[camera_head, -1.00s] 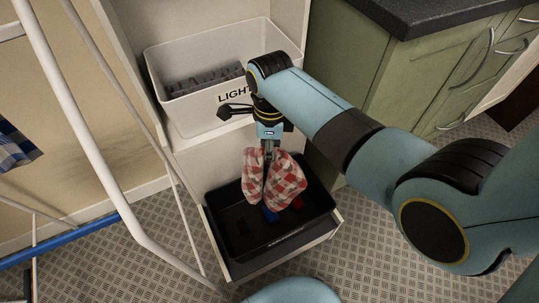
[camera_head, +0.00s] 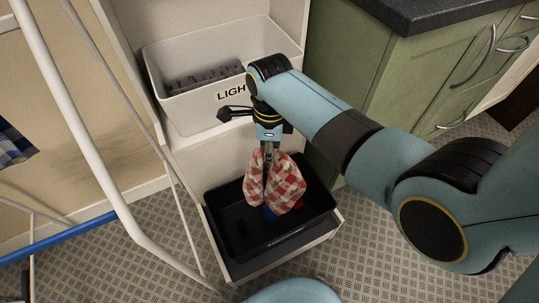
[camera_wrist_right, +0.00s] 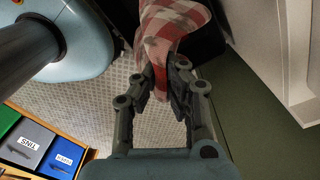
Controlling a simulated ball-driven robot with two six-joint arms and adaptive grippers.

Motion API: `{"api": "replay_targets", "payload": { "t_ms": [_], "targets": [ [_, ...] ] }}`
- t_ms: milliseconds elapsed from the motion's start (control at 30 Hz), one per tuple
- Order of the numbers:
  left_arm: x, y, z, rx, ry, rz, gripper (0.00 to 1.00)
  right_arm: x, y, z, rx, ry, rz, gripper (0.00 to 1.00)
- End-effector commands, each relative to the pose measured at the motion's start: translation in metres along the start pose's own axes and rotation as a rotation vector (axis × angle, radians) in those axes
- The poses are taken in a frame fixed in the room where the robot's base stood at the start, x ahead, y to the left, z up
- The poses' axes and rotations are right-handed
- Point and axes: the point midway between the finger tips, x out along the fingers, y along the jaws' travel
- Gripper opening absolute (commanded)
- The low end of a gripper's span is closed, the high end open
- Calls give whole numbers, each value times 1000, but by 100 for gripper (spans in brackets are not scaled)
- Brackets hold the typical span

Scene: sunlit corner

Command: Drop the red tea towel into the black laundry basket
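The red and white checked tea towel (camera_head: 276,184) hangs from my right gripper (camera_head: 268,151) over the black laundry basket (camera_head: 226,228). In the right wrist view the towel (camera_wrist_right: 170,32) is pinched between the fingertips of my right gripper (camera_wrist_right: 164,80). In the head view the towel's lower end is in front of the basket's interior; I cannot tell whether it touches anything. My left gripper is not in view.
A white basket (camera_head: 190,112) labelled "LIGH..." sits above the black one, holding grey items. A white drying rack (camera_head: 92,140) stands at left with a blue checked cloth (camera_head: 12,145). Green cabinets (camera_head: 400,75) are at right.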

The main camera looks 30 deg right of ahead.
Motion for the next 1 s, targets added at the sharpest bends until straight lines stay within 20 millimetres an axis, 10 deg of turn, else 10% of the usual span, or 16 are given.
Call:
{"api": "replay_targets", "payload": {
  "t_ms": [1000],
  "targets": [
    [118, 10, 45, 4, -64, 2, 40, 178, -2, -3, 0, 3, 5, 0]
  ]
}}
